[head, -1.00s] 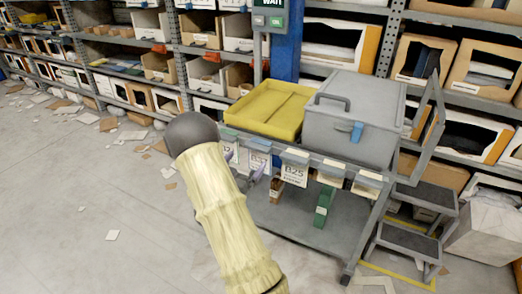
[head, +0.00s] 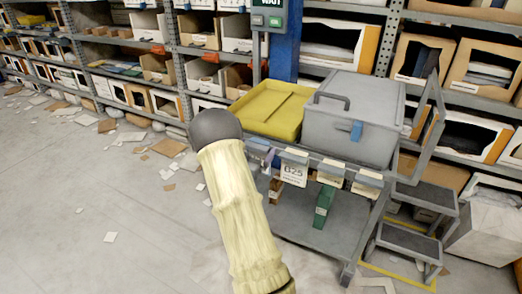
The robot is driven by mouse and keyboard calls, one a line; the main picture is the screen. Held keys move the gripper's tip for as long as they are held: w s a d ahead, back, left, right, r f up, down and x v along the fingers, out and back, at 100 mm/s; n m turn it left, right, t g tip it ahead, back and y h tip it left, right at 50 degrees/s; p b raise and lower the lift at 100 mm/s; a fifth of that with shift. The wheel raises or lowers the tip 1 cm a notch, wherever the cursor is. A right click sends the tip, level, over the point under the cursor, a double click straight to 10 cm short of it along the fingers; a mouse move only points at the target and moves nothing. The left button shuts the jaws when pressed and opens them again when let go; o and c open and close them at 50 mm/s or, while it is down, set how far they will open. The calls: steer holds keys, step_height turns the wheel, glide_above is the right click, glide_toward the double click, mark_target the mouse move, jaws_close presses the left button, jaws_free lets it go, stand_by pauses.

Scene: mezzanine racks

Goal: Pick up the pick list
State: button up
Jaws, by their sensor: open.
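Several white paper cards hang from clips along the front rail of a grey cart (head: 315,237). One hanging card (head: 294,173) reads "B25"; two blank-looking cards (head: 330,174) hang to its right. I cannot tell which, if any, is the pick list. My arm, in a cream sleeve with a dark rounded joint, rises in front of the cart's left end and hides part of the rail there. My gripper does not show; it is out of sight behind or beyond the arm.
A yellow tray (head: 268,108) and a grey lidded box (head: 350,115) with a blue latch sit on the cart. A green binder (head: 324,205) stands on its lower deck. A step stool (head: 412,235) stands at right. Racks line the back; paper scraps litter the floor at left.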

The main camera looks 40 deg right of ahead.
steer(key=shift+a, duration=0.1)
stand_by(0.4)
steer(key=c, duration=0.8)
steer(key=shift+r, duration=0.15)
step_height(320, 180, up, 18)
steer(key=p, duration=0.4)
stand_by(0.4)
